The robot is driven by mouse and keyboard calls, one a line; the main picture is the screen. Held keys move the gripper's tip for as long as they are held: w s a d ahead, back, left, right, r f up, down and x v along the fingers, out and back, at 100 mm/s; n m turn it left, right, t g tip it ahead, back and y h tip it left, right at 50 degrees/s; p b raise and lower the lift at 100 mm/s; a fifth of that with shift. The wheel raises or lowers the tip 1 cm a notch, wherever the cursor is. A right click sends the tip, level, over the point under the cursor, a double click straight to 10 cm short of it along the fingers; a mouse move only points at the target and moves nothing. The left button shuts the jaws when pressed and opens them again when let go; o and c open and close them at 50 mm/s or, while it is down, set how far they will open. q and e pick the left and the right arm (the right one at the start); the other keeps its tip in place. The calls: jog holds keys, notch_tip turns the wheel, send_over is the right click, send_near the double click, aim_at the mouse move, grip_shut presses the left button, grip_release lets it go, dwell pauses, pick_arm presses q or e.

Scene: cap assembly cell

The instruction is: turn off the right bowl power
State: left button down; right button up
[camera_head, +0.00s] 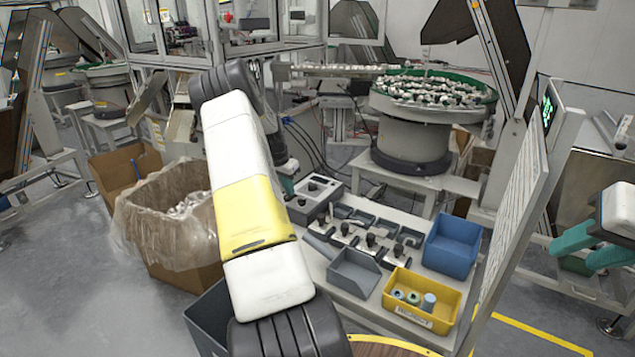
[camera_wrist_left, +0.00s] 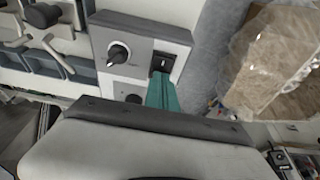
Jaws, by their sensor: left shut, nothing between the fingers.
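A grey control box (camera_head: 318,192) with a dark knob stands at the table's back left. In the left wrist view this box (camera_wrist_left: 110,30) shows a round knob (camera_wrist_left: 118,53) and a black rocker switch (camera_wrist_left: 161,62). My left gripper (camera_head: 288,180) is shut and empty at the box's left side in the head view. In the wrist view its teal fingertips (camera_wrist_left: 160,78) are at the switch's lower edge; I cannot tell if they touch. The switch is hidden in the head view. A green-rimmed bowl feeder (camera_head: 415,125) stands behind. My right gripper (camera_head: 578,250) is open and empty at the right edge.
A second knob box (camera_wrist_left: 125,92) sits beside the first. Grey bins, a blue bin (camera_head: 451,243) and a yellow bin (camera_head: 425,322) with cylinders cover the table. A plastic-lined carton (camera_head: 165,235) stands left. A slanted panel (camera_head: 515,215) rises at right.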

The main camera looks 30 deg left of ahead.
pick_arm(q)
jog(key=shift+s+a+f, duration=0.1)
jog(key=shift+s+f, duration=0.1)
jog(key=shift+s, duration=0.3)
jog(key=shift+s+f, duration=0.15)
jog(key=shift+s, duration=0.35)
jog(key=shift+r, duration=0.1)
jog(key=v, duration=0.8)
jog(key=shift+w, duration=0.2)
notch_tip(320, 180, up, 6)
jog(key=shift+d+r, duration=0.25)
jog(key=shift+f, duration=0.1)
